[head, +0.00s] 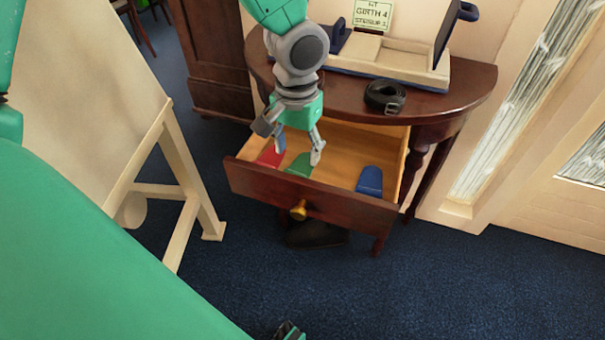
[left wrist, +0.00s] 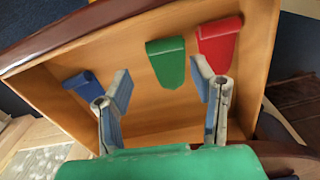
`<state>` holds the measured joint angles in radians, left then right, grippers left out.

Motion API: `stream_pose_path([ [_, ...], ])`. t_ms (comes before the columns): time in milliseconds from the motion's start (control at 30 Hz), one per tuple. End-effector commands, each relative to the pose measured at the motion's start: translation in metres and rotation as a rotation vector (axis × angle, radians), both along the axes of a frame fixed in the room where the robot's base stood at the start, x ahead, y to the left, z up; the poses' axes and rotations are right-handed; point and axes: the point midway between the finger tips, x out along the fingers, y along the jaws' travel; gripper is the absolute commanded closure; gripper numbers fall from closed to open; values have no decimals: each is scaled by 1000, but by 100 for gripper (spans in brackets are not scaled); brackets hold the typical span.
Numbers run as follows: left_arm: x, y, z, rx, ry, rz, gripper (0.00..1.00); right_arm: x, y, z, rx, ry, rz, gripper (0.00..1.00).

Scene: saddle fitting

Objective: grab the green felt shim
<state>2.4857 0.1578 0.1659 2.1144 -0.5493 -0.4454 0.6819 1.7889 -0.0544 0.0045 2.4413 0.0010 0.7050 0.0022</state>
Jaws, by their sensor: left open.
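The green felt shim (head: 299,166) lies flat in the open drawer, between a red shim and a blue one. My left gripper (head: 298,150) is open and points down over the drawer. In the left wrist view, the green shim (left wrist: 167,62) shows between the two open fingers (left wrist: 163,75), just beyond their tips. The fingers are empty and I see no contact with the shim. In the head view the finger on the right partly overlaps the shim's surroundings.
A red shim (left wrist: 219,42) and a blue shim (head: 370,180) lie in the same wooden drawer (head: 310,194). The drawer walls surround them. A coiled black strap (head: 385,96) lies on the tabletop (head: 440,105) behind. A pale easel-like frame (head: 172,150) stands at the left.

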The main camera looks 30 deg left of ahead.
Motion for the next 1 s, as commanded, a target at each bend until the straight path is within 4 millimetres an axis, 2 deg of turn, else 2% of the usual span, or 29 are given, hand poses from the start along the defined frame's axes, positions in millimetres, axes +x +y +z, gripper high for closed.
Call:
stream_pose_path([
  [33,0,1,-10,0,2,0,49,0,0,-5,0,0,0,14],
  [267,0,2,-25,-3,0,2,49,0,0,-12,0,-1,0,14],
  [533,4,3,-65,0,1,0,49,0,0,-35,0,-1,0,14],
  [867,4,3,-69,-2,-1,0,49,0,0,-36,0,-1,0,14],
  [933,4,3,-69,-2,-1,0,69,0,0,-36,0,-1,0,14],
  [1000,4,3,-69,-2,0,1,69,0,0,-36,0,-1,0,14],
])
